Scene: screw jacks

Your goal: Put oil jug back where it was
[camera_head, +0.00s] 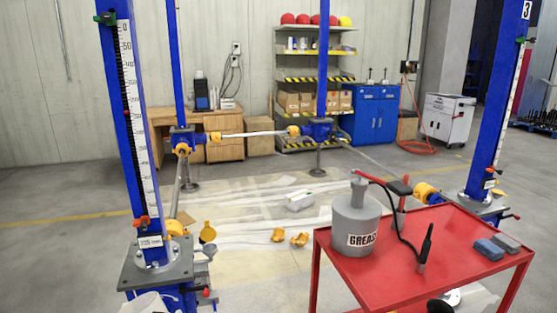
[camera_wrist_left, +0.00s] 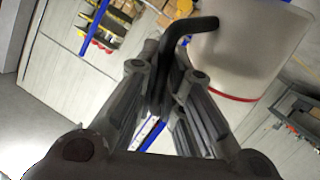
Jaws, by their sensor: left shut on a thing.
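In the left wrist view, the fingers of my left gripper (camera_wrist_left: 165,95) are closed around the dark, bent handle (camera_wrist_left: 190,33) of a pale jug. The jug's whitish body (camera_wrist_left: 245,50) fills the upper right of that view, with a red band (camera_wrist_left: 232,95) near one end. The jug looks tilted there, and part of it is cut off by the frame. In the head view, a pale rounded thing (camera_head: 146,304) at the bottom left edge may be the jug, but too little shows to be sure. My right gripper is in neither view.
A red cart (camera_head: 465,243) at the right holds a grey grease bucket (camera_head: 355,222) with a hose and several small items. Its left front top is clear. Blue screw jack columns (camera_head: 131,110) (camera_head: 497,100) stand left and right. Yellow pieces (camera_head: 278,235) lie on the floor between.

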